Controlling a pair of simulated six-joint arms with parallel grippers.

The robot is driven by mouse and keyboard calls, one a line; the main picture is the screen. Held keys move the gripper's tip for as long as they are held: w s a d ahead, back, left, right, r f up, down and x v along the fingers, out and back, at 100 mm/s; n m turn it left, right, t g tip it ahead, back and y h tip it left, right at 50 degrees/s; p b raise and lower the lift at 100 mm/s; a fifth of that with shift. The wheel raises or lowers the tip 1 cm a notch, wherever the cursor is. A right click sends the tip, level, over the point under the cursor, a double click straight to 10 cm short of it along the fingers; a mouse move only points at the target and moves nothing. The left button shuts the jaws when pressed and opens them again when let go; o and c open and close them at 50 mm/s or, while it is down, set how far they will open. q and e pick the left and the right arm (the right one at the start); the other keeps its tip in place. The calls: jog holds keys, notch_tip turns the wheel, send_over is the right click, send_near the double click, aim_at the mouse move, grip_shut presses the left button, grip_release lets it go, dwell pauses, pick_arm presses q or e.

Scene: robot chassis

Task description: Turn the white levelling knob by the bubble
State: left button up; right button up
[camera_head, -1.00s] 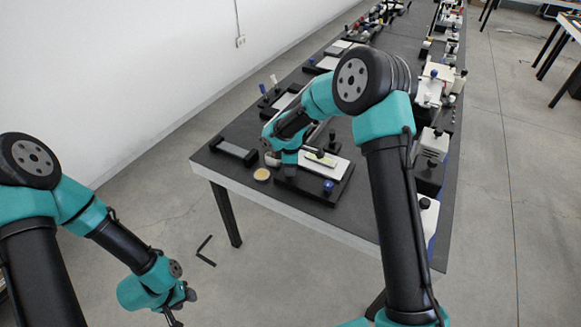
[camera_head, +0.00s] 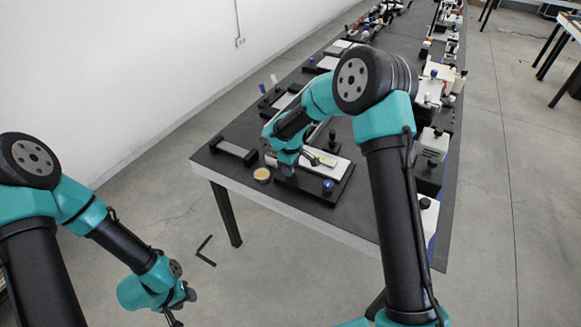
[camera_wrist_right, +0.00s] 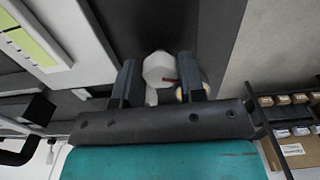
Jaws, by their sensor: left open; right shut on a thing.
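The white levelling knob (camera_wrist_right: 158,69) is between the two fingers of my right gripper (camera_wrist_right: 158,84) in the right wrist view. The yellow-green bubble vial (camera_wrist_right: 28,42) lies on the white plate at the upper left there. In the head view the bubble vial (camera_head: 318,158) is right of my right gripper (camera_head: 285,170), whose wrist hides the knob. My left gripper (camera_head: 174,317) hangs open and empty over the floor, off the table, partly cut by the lower edge.
The levelling base has a blue knob (camera_head: 328,186) at its front corner and a black knob (camera_head: 332,137) at the back. A round tan disc (camera_head: 262,174) and a dark bar-shaped fixture (camera_head: 233,151) sit to the left. Several devices line the table's right side.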

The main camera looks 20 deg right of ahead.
jog(key=m, duration=0.6)
jog(key=shift+a, duration=0.1)
jog(key=m, duration=0.7)
jog(key=shift+a, duration=0.1)
dwell(0.3)
jog(key=o, duration=0.9)
notch_tip(320, 180, up, 18)
jog(key=shift+f, duration=0.25)
dwell(0.4)
